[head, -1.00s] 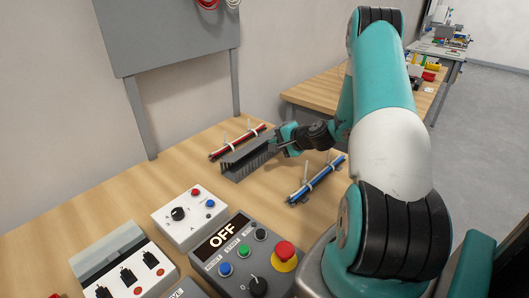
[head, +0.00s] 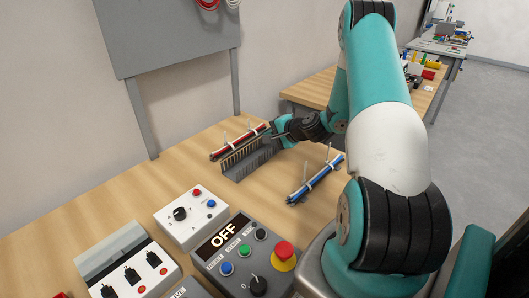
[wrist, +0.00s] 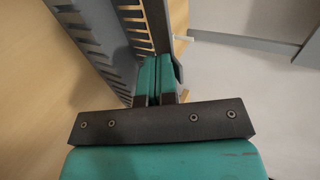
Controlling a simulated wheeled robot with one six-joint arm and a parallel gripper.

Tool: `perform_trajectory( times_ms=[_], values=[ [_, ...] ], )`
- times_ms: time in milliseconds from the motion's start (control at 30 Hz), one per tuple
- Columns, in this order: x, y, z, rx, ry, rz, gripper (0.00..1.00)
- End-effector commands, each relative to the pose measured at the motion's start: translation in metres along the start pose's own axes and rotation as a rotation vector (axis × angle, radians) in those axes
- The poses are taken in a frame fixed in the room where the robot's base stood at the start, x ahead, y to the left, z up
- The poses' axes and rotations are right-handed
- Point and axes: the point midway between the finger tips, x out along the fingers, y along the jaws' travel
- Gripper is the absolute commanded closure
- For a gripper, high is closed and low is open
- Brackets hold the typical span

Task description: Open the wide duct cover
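The wide duct (head: 252,163) is a grey slotted channel on the wooden table, between two cable bundles. Its rows of slotted teeth now show in the head view, and its slotted wall (wrist: 92,45) fills the upper left of the wrist view. A long grey strip (wrist: 178,18), which looks like the cover standing on edge, runs beside the teeth. My gripper (head: 277,130) is at the far right end of the duct. Its teal fingers (wrist: 157,78) are close together against this strip. I see no clear part of the cover between them. The fingertips are partly hidden.
A red-black cable bundle (head: 238,143) lies just behind the duct, a blue one (head: 316,180) in front, both with upright ties. Control boxes (head: 242,255) stand at the near edge. A grey panel's leg (head: 143,118) stands behind. Bare table lies to the left.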

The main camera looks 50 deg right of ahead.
Motion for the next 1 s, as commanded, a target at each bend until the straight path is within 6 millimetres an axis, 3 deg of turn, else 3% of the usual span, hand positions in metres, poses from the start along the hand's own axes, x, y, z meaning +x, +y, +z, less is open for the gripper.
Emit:
perform_trajectory(
  times_ms=[433,1000],
  values=[
    [-0.002,0.001,0.000,0.000,0.001,0.000,1.00],
    [-0.044,0.024,-0.001,0.002,0.003,-0.001,1.00]
  ],
)
